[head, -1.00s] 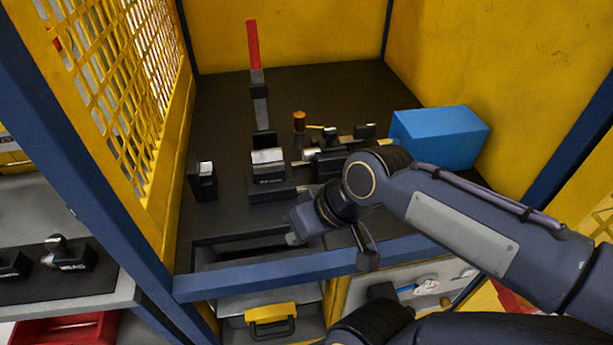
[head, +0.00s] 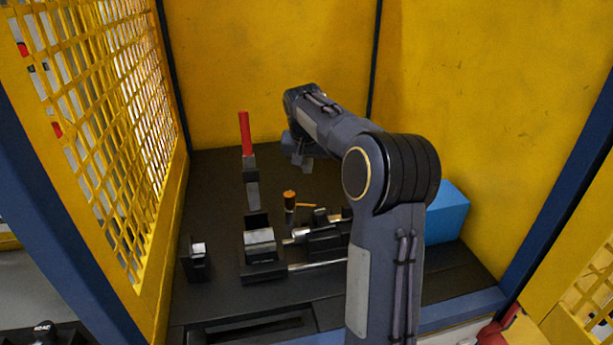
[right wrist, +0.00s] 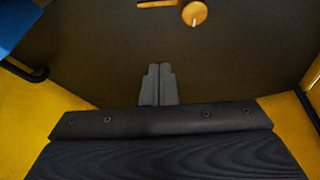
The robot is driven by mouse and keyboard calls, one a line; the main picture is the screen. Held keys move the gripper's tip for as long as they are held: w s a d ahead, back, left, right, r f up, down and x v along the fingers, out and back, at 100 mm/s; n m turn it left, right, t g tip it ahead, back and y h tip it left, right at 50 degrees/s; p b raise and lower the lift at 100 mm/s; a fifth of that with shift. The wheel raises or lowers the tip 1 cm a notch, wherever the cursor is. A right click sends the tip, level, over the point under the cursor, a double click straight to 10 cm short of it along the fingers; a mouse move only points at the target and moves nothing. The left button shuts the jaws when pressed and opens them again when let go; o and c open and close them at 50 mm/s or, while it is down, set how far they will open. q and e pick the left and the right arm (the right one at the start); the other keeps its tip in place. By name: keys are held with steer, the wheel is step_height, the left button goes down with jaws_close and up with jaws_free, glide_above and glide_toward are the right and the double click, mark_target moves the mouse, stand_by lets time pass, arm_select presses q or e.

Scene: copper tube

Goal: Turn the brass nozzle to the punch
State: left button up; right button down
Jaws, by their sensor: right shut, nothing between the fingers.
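The brass nozzle is most likely the small upright orange-brass piece (head: 290,198) behind the black clamp block (head: 322,236); a thin brass bar (head: 306,205) points right beside it. In the right wrist view a round brass end (right wrist: 194,13) shows at the top edge with a short brass bar (right wrist: 156,3) left of it. My right gripper (head: 302,160) hangs above the bench, behind the brass piece and apart from it. Its fingers (right wrist: 159,85) are together and empty. I cannot tell which part is the punch. My left gripper is out of view.
A red-handled lever (head: 245,134) stands left of my gripper, over a black press block (head: 263,262). A small black block (head: 196,260) stands farther left. A blue box (head: 447,213) is at right. Yellow walls and a mesh panel (head: 95,110) enclose the bench.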

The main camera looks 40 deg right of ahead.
steer(key=p+x, duration=0.1)
steer(key=x, duration=0.8)
steer(key=shift+a, duration=0.1)
steer(key=shift+s+a, duration=1.2)
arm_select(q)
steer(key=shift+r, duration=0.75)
arm_select(e)
steer(key=shift+s+a+f, duration=0.2)
steer(key=shift+a+f, duration=0.05)
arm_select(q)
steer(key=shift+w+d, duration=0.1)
arm_select(e)
steer(key=shift+a, duration=0.15)
